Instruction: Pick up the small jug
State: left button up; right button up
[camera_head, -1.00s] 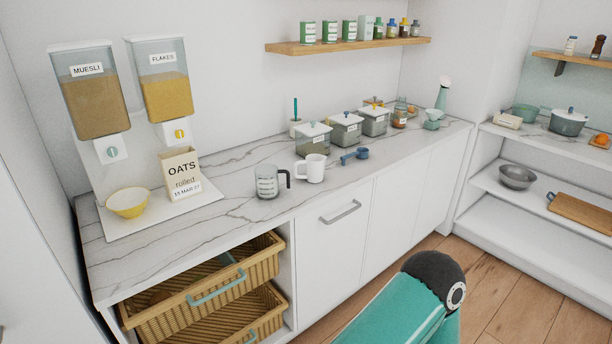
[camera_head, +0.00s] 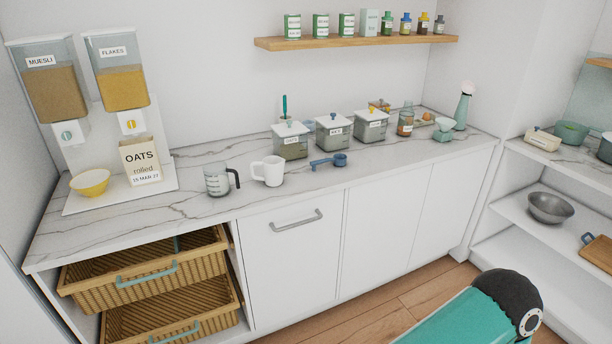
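A clear measuring jug (camera_head: 217,180) with dark markings and a dark handle on its right stands upright on the marble counter (camera_head: 300,200), near the front edge. A white jug or mug (camera_head: 269,171) with its handle on the left stands just right of it. I cannot tell from the picture which one is the small jug. Neither gripper is in view. Only a teal arm link of mine with a black joint shows at the bottom right, well away from both vessels.
A blue scoop (camera_head: 329,161) lies right of the white vessel. Lidded canisters (camera_head: 333,137) stand behind. Left are an OATS box (camera_head: 140,161), a yellow bowl (camera_head: 90,182) and two dispensers (camera_head: 122,85). Wicker baskets (camera_head: 148,278) sit below. The counter before the jugs is clear.

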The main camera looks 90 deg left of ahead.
aim_at(215, 173)
jog(key=z, duration=0.25)
jog(key=i, duration=0.75)
jog(key=u, duration=1.9)
jog(key=i, duration=0.3)
jog(key=u, duration=3.15)
jog(key=i, duration=1.05)
jog(key=z, duration=0.65)
